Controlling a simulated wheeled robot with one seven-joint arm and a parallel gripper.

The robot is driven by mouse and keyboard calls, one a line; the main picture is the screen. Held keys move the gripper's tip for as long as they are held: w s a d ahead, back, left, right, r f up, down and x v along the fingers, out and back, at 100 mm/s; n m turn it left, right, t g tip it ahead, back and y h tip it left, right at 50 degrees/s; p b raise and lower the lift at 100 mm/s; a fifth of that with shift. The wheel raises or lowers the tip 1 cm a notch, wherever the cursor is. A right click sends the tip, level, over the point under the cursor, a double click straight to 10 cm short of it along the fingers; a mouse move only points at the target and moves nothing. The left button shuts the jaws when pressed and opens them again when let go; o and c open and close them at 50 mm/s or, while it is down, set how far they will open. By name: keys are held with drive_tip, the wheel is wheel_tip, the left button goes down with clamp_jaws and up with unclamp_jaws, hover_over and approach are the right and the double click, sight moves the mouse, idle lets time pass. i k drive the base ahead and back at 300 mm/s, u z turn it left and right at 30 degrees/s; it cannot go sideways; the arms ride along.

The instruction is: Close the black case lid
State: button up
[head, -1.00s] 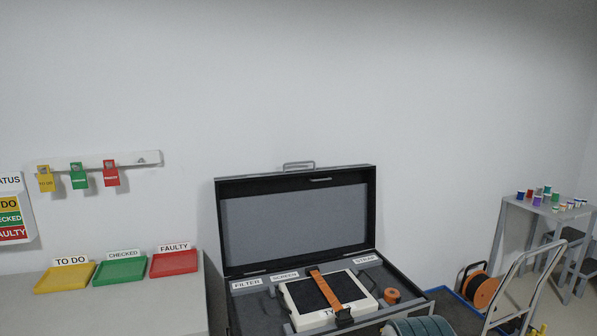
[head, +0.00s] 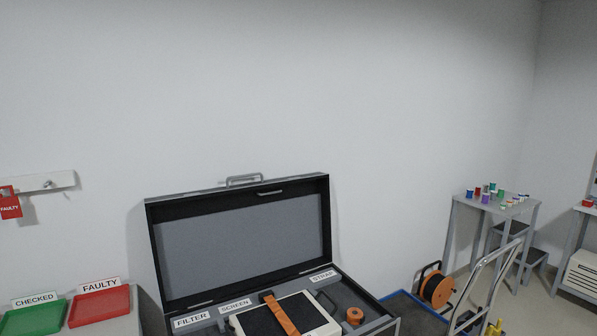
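The black case stands open against the wall in the head view. Its lid (head: 240,240) is raised roughly upright, with a grey lining and a metal handle (head: 243,180) on its top edge. The case base (head: 345,287) has grey foam with labels reading FILTER, SCREEN and STRAP. A white-framed device with a dark screen (head: 252,322) lies in it under an orange strap (head: 281,315). A small orange roll (head: 354,315) sits to its right. The front of the case is cut off by the picture's bottom edge. My gripper is not in view.
A red FAULTY tray (head: 100,306) and a green CHECKED tray (head: 35,318) lie on a surface at left. At right are a blue trolley with a grey handle (head: 490,285), an orange cable reel (head: 437,289) and a small table (head: 500,207) with coloured items.

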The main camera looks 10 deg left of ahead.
sight(207, 244)
drive_tip(key=i, duration=1.45)
drive_tip(key=u, duration=0.75)
